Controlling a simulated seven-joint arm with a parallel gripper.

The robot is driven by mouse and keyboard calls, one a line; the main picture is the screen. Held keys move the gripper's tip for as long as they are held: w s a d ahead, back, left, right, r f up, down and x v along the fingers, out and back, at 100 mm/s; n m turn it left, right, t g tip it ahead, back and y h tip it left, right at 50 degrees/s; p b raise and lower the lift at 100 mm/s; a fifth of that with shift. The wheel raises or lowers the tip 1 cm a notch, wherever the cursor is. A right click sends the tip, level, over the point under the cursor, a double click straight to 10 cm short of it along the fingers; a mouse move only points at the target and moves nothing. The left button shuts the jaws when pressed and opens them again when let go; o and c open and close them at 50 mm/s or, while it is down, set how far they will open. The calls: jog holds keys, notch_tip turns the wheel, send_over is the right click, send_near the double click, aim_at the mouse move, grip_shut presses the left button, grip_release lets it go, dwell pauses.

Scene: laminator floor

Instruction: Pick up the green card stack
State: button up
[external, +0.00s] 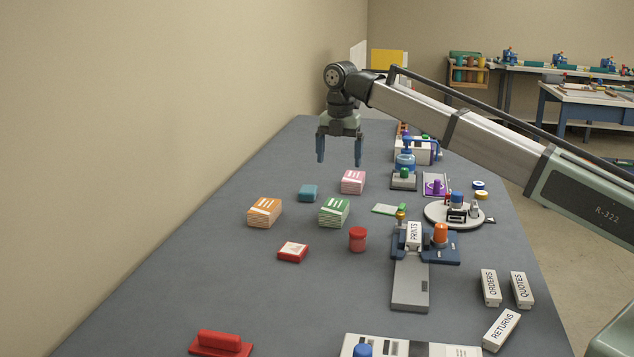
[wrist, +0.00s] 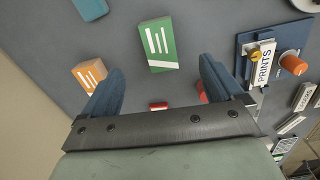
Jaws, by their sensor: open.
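The green card stack (external: 334,212) has a green top with white stripes and pale layered sides. It rests on the grey table among other card stacks. In the wrist view the green card stack (wrist: 158,45) lies beyond and between my fingertips, upper middle. My gripper (external: 340,160) points down with its two blue fingers apart and empty. It hangs well above the table, higher than the stack in the external picture. In the wrist view my gripper (wrist: 155,80) shows both fingers spread, with nothing between them touching.
An orange card stack (external: 264,212) stands left of the green one, a pink stack (external: 353,182) and teal block (external: 308,193) behind it. A red cylinder (external: 358,239) and red-white block (external: 292,252) are in front. A blue fixture (external: 445,248) stands right.

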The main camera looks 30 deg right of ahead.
aim_at(335, 205)
jog(key=f, duration=0.4)
jog(key=a+f, duration=0.1)
jog(key=f, duration=0.9)
jog(key=shift+s+a, duration=0.35)
jog(key=shift+c, duration=0.3)
jog(key=c, duration=1.1)
